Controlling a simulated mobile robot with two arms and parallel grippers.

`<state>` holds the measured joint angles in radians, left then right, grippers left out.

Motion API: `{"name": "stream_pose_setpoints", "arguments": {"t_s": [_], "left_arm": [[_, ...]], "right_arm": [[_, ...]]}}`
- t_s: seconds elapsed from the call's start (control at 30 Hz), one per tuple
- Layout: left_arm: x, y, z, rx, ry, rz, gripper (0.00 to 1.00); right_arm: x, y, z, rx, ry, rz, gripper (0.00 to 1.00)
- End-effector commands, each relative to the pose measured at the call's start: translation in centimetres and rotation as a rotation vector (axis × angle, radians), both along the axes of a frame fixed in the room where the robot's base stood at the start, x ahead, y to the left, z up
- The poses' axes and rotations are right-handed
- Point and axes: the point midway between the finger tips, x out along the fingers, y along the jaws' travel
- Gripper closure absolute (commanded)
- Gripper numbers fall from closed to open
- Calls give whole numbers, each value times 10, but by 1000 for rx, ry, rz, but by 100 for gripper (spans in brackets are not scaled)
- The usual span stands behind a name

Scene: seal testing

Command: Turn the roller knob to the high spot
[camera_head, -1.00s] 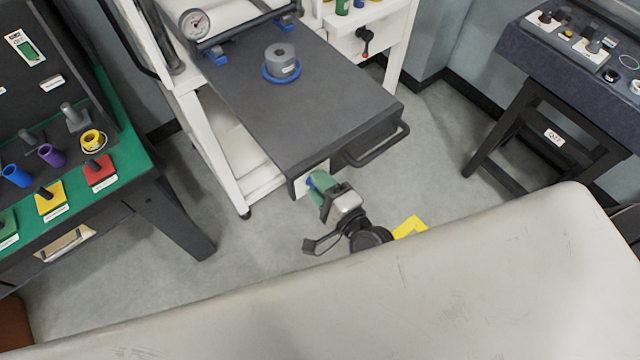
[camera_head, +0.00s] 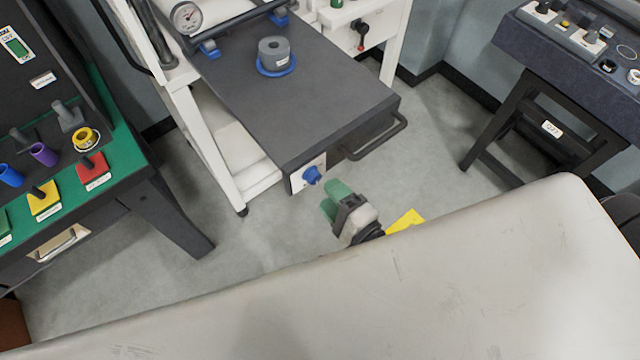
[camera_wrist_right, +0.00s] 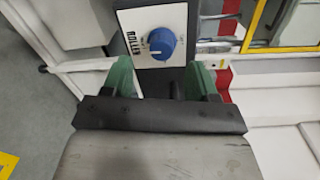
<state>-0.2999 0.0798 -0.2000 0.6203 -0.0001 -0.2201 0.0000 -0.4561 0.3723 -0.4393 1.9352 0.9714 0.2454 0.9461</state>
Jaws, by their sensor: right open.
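The roller knob (camera_head: 312,175) is a blue round knob on a small white plate at the front left corner of the dark-topped machine. In the right wrist view the knob (camera_wrist_right: 160,44) sits on its white plate, which reads ROLLER, with small marks around it too blurred to read. I cannot tell for sure where the knob points. My right gripper (camera_head: 337,200) has green fingers and stands apart from the knob, below and right of it. In the right wrist view the fingers of the right gripper (camera_wrist_right: 160,77) are apart with nothing between them. My left gripper is not in view.
The machine's dark top (camera_head: 335,105) carries a grey cylinder on a blue ring (camera_head: 275,56). A bar handle (camera_head: 378,138) juts from its front. A green table (camera_head: 125,150) with coloured blocks stands left, a dark bench (camera_head: 560,50) right. Floor between is open.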

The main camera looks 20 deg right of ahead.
Motion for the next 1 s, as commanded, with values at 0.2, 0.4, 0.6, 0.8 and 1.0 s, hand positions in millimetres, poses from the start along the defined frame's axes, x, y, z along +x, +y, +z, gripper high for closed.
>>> {"name": "stream_pose_setpoints", "arguments": {"t_s": [0.2,0.4,0.6,0.8,1.0], "left_arm": [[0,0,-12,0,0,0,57],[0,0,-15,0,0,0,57],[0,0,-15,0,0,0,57],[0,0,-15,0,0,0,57],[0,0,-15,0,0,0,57]], "right_arm": [[-39,-14,-2,-2,3,2,41],[-54,-20,1,-1,2,1,41],[-55,-20,2,1,1,0,41],[-55,-20,2,1,1,0,41],[-54,-21,-2,-14,3,1,41]]}}
